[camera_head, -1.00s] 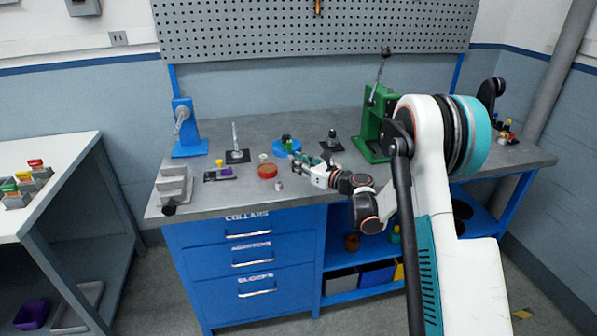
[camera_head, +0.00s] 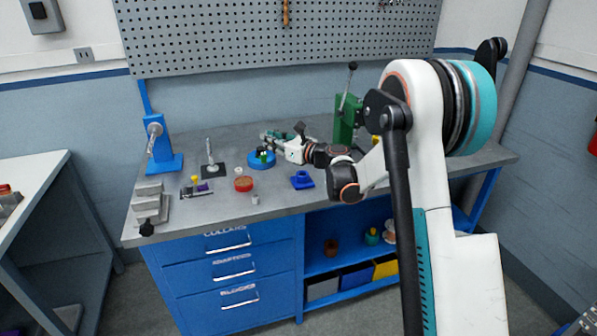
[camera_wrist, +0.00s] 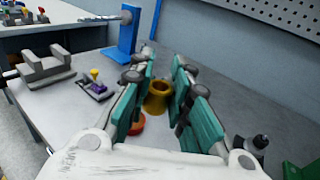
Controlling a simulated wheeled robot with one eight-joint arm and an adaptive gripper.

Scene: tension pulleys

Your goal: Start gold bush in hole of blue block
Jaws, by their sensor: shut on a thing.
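In the wrist view, a gold bush (camera_wrist: 158,98), a flanged ring with an open top, sits between the teal fingers of my gripper (camera_wrist: 164,62). My gripper is shut on it. In the head view my gripper (camera_head: 268,135) is over the back of the bench, and the bush cannot be made out there. The blue block (camera_head: 302,180) lies on the bench in front of my wrist, to the right of and nearer than my gripper, apart from it. It has a raised round part; its hole is too small to make out. It is not seen in the wrist view.
A blue disc with a green part (camera_head: 261,160), a red dish (camera_head: 243,184) and a small grey cylinder (camera_head: 255,199) are near the block. A green press (camera_head: 346,118) stands at the right, a blue stand (camera_head: 160,150) at the left. The front right bench top is mostly clear.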

